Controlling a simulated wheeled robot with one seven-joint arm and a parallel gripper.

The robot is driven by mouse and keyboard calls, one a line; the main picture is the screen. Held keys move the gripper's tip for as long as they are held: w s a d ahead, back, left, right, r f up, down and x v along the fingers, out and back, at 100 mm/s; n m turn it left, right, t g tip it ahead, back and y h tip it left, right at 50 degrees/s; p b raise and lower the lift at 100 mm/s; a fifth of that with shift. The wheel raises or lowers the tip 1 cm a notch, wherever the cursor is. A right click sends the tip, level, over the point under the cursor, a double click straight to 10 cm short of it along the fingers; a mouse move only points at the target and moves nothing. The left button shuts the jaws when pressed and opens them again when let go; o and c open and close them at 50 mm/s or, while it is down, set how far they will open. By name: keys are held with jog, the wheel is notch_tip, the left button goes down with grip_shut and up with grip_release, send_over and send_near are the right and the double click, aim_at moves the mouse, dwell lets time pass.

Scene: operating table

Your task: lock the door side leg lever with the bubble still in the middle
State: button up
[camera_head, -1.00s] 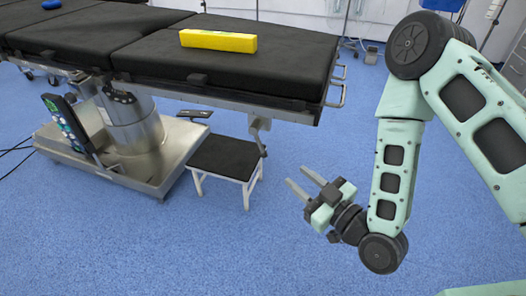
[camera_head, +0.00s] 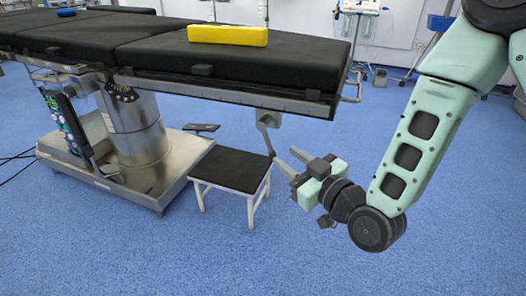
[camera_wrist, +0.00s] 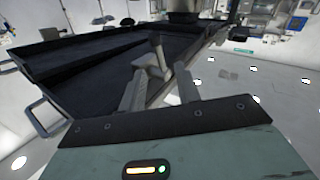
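The leg lever (camera_head: 267,135) hangs below the near side edge of the black table's end section, its lower end angled down and to the right. My gripper (camera_head: 292,160) is open and empty, its fingertips just right of the lever's lower end. In the wrist view the lever (camera_wrist: 156,52) shows ahead, between the two spread finger tips (camera_wrist: 160,84), and I cannot tell whether they touch it. The yellow level (camera_head: 228,35) lies on the end section's pad. Its bubble is too small to make out.
The operating table (camera_head: 240,92) runs to the left on a metal base (camera_head: 150,185). A small black-topped step stool (camera_head: 232,168) stands under its end, left of my gripper. The blue floor in front is clear.

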aim_at(270, 144)
jog(key=b+x, duration=0.2)
jog(key=x, duration=0.8)
jog(key=shift+r, duration=0.1)
grip_shut()
